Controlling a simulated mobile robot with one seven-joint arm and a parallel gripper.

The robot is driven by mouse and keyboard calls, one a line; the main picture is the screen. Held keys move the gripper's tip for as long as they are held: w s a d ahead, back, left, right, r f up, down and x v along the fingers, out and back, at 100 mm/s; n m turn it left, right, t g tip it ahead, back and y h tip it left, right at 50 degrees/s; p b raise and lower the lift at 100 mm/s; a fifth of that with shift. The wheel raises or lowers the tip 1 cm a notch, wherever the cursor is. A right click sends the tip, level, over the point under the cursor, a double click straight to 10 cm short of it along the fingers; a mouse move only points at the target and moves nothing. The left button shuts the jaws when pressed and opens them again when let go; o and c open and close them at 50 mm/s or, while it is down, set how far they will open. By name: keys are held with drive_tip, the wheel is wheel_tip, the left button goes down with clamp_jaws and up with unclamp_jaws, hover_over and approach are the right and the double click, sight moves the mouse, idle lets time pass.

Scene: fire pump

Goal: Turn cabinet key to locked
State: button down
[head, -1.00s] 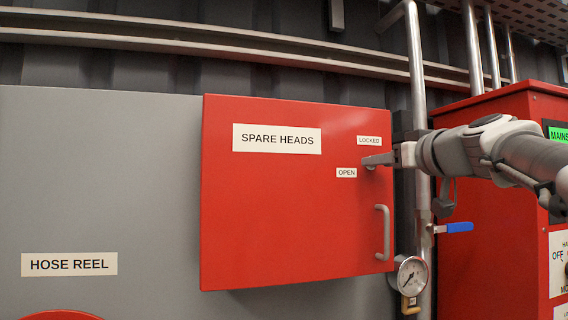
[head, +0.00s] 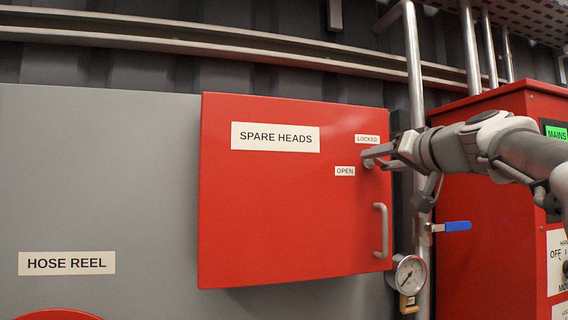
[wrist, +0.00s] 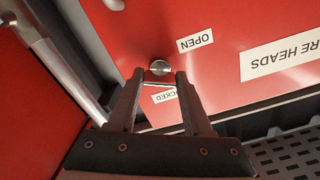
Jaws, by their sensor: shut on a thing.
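The red cabinet (head: 290,215) marked SPARE HEADS has its door closed, with a LOCKED label (head: 367,139) above an OPEN label (head: 345,171) near its right edge. My gripper (head: 370,158) is at the key's place between these labels. In the wrist view, a round metal lock face (wrist: 160,68) lies just beyond my fingertips, and my gripper (wrist: 160,75) has a finger on each side of it. My gripper is shut on the cabinet key, though the key itself is mostly hidden and its angle is unclear. The LOCKED label (wrist: 165,96) is partly covered by a finger.
A grey door handle (head: 381,230) is below my gripper. To the right are a vertical pipe (head: 415,70), a blue-handled valve (head: 457,226) and a pressure gauge (head: 408,275). A red control box (head: 490,110) stands behind my arm. A grey panel (head: 100,180) lies left.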

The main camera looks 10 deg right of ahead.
drive_tip(key=m+p, duration=0.1)
drive_tip(key=m, duration=0.5)
drive_tip(key=shift+m, duration=0.3)
drive_tip(key=m+p, duration=0.1)
drive_tip(key=m, duration=0.5)
drive_tip(key=shift+p, duration=0.35)
drive_tip(key=shift+c, duration=1.6)
unclamp_jaws()
drive_tip(key=s+d+b, duration=0.1)
drive_tip(key=s+d, duration=0.2)
drive_tip(key=s, duration=1.4)
drive_tip(key=shift+d, duration=0.15)
